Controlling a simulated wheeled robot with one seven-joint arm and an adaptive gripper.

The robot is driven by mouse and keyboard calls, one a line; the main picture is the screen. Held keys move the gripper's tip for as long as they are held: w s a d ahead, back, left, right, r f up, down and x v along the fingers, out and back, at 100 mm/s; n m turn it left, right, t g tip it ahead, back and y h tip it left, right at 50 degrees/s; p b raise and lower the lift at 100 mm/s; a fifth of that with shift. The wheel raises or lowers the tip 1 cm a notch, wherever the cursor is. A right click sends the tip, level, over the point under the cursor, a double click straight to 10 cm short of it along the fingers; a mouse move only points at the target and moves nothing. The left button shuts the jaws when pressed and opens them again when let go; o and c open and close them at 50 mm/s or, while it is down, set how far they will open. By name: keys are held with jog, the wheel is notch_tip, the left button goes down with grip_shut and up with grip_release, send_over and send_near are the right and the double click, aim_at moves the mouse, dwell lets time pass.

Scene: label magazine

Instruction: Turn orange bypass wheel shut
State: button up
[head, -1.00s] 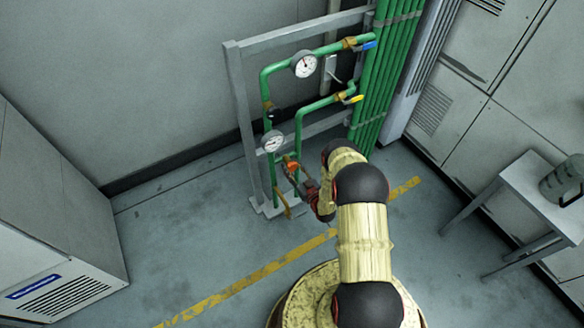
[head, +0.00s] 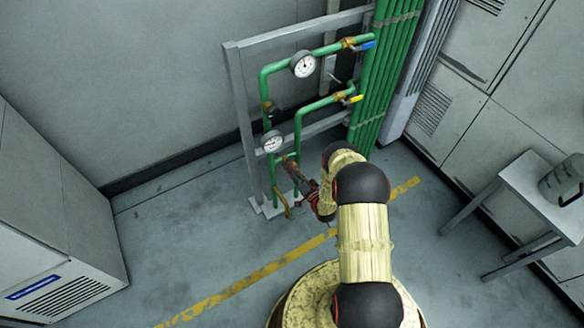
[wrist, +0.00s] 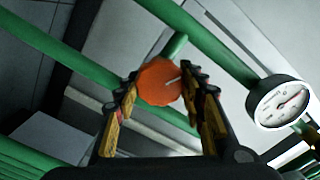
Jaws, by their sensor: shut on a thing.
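The orange bypass wheel (wrist: 160,82) shows in the wrist view as a faceted disc with a pale line on its face, on a green pipe. My gripper (wrist: 164,79) has one finger on each side of the wheel and is shut on its rim. In the head view my gripper (head: 288,161) is at the low part of the pipework, just below the lower gauge. It hides most or all of the wheel there.
Green pipes (head: 300,142) on a grey frame (head: 244,120) carry an upper gauge (head: 303,64), a lower gauge (head: 272,142), a blue-handled valve (head: 369,45) and a yellow-handled valve (head: 355,99). A grey table (head: 540,190) stands right; a cabinet (head: 50,225) stands left. The floor between is clear.

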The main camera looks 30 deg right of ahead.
jog(key=m, duration=0.6)
jog(key=shift+f, duration=0.15)
jog(key=m, duration=0.6)
jog(key=shift+d, duration=0.1)
jog(key=shift+f+m, duration=0.1)
jog(key=shift+m, duration=0.3)
jog(key=o, duration=1.2)
jog(key=s, duration=1.2)
jog(key=shift+d, duration=0.15)
